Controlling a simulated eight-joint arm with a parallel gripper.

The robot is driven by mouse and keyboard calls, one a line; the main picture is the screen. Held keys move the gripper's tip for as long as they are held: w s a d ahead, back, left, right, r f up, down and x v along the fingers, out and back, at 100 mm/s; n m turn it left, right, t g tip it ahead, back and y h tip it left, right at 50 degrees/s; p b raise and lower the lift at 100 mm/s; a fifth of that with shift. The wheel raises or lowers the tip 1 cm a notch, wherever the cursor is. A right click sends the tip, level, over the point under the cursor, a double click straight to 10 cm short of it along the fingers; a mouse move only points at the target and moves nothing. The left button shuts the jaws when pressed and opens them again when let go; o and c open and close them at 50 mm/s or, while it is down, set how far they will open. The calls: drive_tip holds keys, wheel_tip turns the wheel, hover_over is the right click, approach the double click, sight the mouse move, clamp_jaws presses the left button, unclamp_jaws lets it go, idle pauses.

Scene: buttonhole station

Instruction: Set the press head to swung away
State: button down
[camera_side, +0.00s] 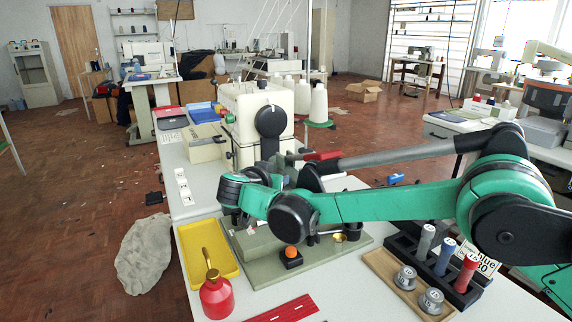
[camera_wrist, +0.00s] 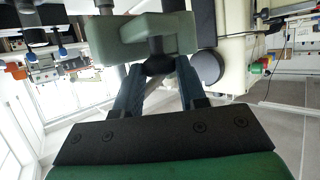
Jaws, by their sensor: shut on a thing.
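In the wrist view my gripper (camera_wrist: 158,74) is shut on a dark round knob (camera_wrist: 158,63) between its two fingers. The knob hangs on a short stem from a grey-green block (camera_wrist: 145,36), which looks like the press head. In the side view my green arm crosses the station and its wrist hides the gripper, the knob and most of the head. The grey-green base plate (camera_side: 335,258) lies on the table under the arm. I cannot tell the head's exact angle.
The cream machine (camera_side: 258,108) with a black handwheel stands just behind. A spool rack (camera_side: 428,265) stands at the right.

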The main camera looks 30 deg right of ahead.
sight(300, 174)
drive_tip(key=shift+s+d, duration=0.1)
drive_tip(key=shift+s, duration=0.05)
idle(0.7)
drive_tip(key=d+n+t+y, duration=0.1)
drive_tip(key=n, duration=0.1)
drive_tip(key=s+d+n+t+y, duration=0.1)
drive_tip(key=d+y, duration=0.1)
drive_tip(key=shift+s+d+n+t+y, duration=0.2)
drive_tip(key=shift+d+n+t+y, duration=0.1)
drive_tip(key=shift+n, duration=0.1)
drive_tip(key=d+n+t+y, duration=0.1)
drive_tip(key=d+n+y, duration=0.1)
drive_tip(key=y, duration=0.1)
drive_tip(key=shift+s+d+n, duration=0.1)
drive_tip(key=shift+d+n, duration=0.1)
drive_tip(key=shift+n, duration=0.1)
drive_tip(key=shift+d+n+y, duration=0.55)
drive_tip(key=shift+n+y, duration=0.15)
drive_tip(key=shift+y, duration=0.1)
drive_tip(key=c, duration=0.5)
unclamp_jaws()
